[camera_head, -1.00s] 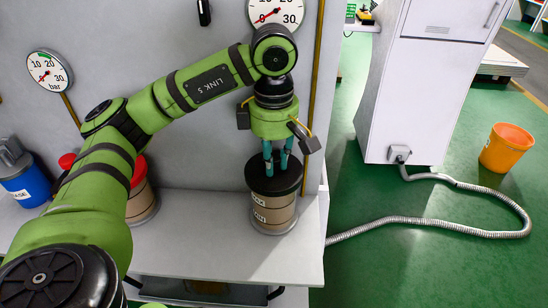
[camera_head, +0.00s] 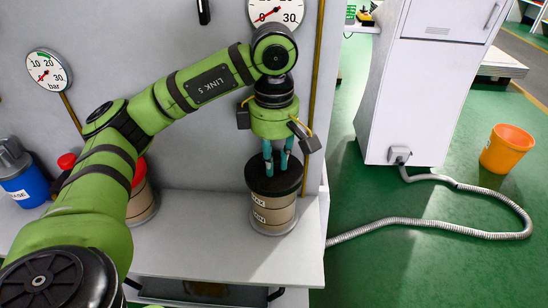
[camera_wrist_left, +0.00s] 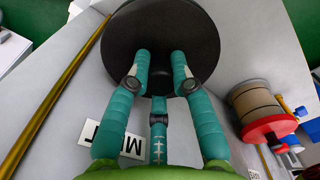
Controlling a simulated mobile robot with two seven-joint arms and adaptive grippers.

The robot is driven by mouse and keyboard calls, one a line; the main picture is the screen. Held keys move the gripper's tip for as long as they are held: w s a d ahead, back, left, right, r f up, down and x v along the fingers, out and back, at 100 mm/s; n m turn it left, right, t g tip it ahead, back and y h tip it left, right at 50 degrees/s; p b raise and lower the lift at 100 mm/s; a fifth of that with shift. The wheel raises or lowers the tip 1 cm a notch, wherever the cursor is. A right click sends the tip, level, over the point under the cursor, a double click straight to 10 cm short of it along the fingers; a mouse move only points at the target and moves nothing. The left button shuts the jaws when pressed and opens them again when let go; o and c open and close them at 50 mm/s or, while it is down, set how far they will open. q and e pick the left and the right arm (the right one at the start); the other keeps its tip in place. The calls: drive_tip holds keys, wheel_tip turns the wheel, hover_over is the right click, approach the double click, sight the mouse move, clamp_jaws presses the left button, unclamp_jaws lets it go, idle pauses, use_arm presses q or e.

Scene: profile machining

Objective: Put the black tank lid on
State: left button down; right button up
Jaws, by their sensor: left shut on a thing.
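The black tank lid (camera_head: 262,183) is on top of a brown tank with white labels (camera_head: 272,212), at the right end of the grey shelf. It looks level, and I cannot tell whether it is fully seated. My left gripper (camera_head: 277,170) points straight down over it, its teal fingers shut on the middle of the lid. In the left wrist view the lid is a wide black disc (camera_wrist_left: 150,35) beyond the fingers (camera_wrist_left: 160,88), and it hides the tank under it. My right gripper is not in view.
A second brown tank (camera_head: 140,205) with a red lid stands to the left, partly behind my arm. A blue container (camera_head: 27,185) stands farther left. A brass pipe (camera_head: 313,110) runs close to the right of the gripper. The shelf front (camera_head: 215,235) is clear.

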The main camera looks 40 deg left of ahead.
use_arm(q)
drive_tip(key=shift+f, duration=0.2)
drive_tip(key=shift+f+b, duration=0.35)
drive_tip(key=shift+b, duration=0.1)
drive_tip(key=shift+f+b, duration=0.45)
drive_tip(key=shift+f, duration=0.05)
drive_tip(key=c, duration=1)
unclamp_jaws()
drive_tip(key=shift+r, duration=0.1)
drive_tip(key=shift+r, duration=6)
drive_tip(key=shift+d, duration=0.1)
